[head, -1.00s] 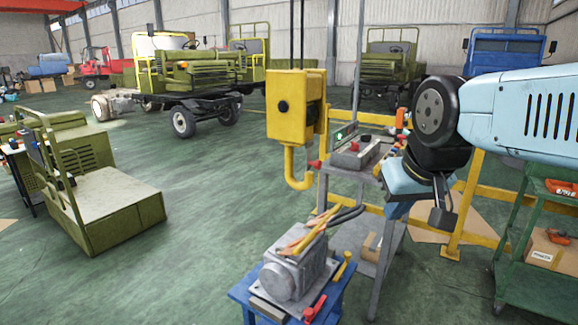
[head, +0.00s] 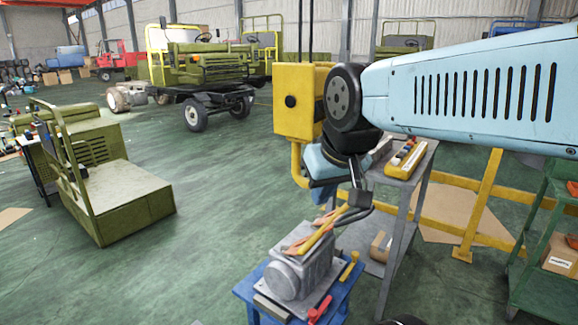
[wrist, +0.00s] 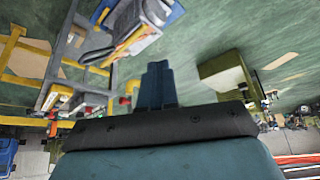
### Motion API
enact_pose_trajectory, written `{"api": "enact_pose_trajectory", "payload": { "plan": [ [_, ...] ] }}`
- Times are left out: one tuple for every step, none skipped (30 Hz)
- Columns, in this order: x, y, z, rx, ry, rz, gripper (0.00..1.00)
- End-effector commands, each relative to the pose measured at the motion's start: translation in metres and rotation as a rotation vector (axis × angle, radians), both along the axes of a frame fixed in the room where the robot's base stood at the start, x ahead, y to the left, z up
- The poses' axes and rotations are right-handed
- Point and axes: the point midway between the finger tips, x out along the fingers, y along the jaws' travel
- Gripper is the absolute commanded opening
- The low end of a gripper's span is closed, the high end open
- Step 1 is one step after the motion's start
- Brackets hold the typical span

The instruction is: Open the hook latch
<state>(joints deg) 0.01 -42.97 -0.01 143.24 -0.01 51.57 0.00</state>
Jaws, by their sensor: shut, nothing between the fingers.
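The yellow hoist block (head: 301,100) hangs from its lines in the middle of the head view. Its yellow hook (head: 297,165) hangs below, and only its left side shows. The hook's mouth and red latch are hidden behind my gripper (head: 322,196), so I cannot tell if the two touch. In the wrist view my dark blue fingers (wrist: 158,72) are together with nothing held. A small yellow and red bit shows just left of the fingers there, too small to name for sure.
A grey gearbox (head: 293,276) with tools sits on a blue stand (head: 247,290) below the hook. A grey workbench (head: 400,210) and yellow railing (head: 480,205) stand to the right. Green floor (head: 215,185) is open to the left.

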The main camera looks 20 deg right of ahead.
Motion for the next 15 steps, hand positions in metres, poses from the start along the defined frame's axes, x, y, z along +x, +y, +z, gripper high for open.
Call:
{"api": "enact_pose_trajectory", "payload": {
  "plan": [
    [0.000, 0.000, 0.000, 0.000, 0.000, 0.000, 0.00],
    [0.000, 0.000, 0.000, 0.000, 0.000, 0.000, 0.00],
    [0.000, 0.000, 0.000, 0.000, 0.001, 0.000, 0.00],
    [0.001, 0.000, 0.001, -0.001, 0.003, 0.000, 0.00],
    [0.002, -0.001, 0.001, -0.001, 0.007, 0.000, 0.00],
    [0.004, -0.002, 0.001, -0.002, 0.015, -0.002, 0.00],
    [0.007, -0.003, 0.001, -0.004, 0.024, -0.003, 0.00],
    [0.009, -0.004, 0.001, -0.006, 0.035, -0.004, 0.00],
    [0.014, -0.007, 0.001, -0.011, 0.053, -0.008, 0.00],
    [0.018, 0.000, 0.001, -0.014, 0.069, -0.014, 0.00],
    [0.023, 0.001, 0.001, -0.019, 0.085, -0.018, 0.00],
    [0.030, -0.002, 0.000, -0.028, 0.111, -0.023, 0.00],
    [0.035, -0.004, 0.000, -0.034, 0.131, -0.028, 0.00],
    [0.041, -0.008, -0.001, -0.042, 0.151, -0.035, 0.00],
    [0.049, -0.011, -0.002, -0.053, 0.179, -0.041, 0.00]
  ]
}}
